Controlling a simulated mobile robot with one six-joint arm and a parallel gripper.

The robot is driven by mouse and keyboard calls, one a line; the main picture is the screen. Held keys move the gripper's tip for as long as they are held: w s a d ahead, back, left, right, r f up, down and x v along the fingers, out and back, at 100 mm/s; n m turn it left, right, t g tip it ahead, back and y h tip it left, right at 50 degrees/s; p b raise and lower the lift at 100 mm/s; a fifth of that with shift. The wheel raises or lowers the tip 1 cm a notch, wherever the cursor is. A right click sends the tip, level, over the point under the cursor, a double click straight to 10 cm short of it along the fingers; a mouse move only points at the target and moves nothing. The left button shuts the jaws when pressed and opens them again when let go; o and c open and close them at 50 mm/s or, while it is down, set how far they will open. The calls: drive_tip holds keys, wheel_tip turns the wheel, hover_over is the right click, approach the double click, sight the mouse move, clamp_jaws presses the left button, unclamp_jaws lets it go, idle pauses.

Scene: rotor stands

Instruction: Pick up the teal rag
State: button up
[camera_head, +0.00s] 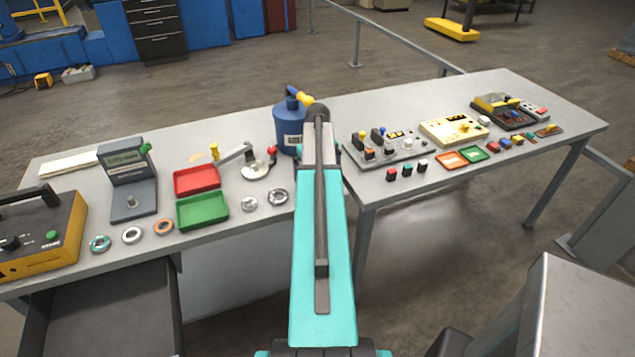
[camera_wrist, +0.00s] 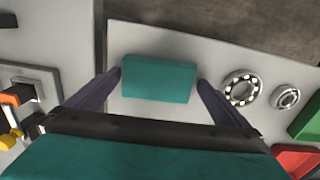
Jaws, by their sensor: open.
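The teal rag (camera_wrist: 158,78) shows in the wrist view as a flat, folded rectangular piece lying on the light grey table. My gripper (camera_wrist: 160,80) is open, with one dark finger on the left and one on the right of the rag. Narrow gaps show between the rag and both fingertips. I cannot tell how high the fingertips are above the table. In the head view my arm hides the rag and the gripper.
Two ring bearings (camera_wrist: 242,88) lie just right of the right finger in the wrist view. A switch panel (camera_wrist: 25,90) is at the left. In the head view a blue canister (camera_head: 289,128) stands close beside my arm. The grey table (camera_head: 240,232) has its front edge near the bearings.

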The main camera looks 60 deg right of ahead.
idle(0.6)
drive_tip(key=c, duration=0.9)
drive_tip(key=shift+r, duration=0.15)
drive_tip(key=shift+r+b, duration=0.95)
drive_tip(key=shift+r, duration=0.3)
drive_tip(key=shift+s+a+r, duration=0.1)
drive_tip(key=shift+s+r, duration=0.05)
drive_tip(key=shift+r, duration=0.15)
drive_tip(key=s+a+r+b, duration=0.1)
drive_tip(key=s+a+b, duration=0.3)
drive_tip(key=s+a, duration=0.6)
drive_tip(key=shift+a+r+b, duration=0.25)
drive_tip(key=shift+a+b, duration=0.1)
drive_tip(key=shift+a, duration=0.7)
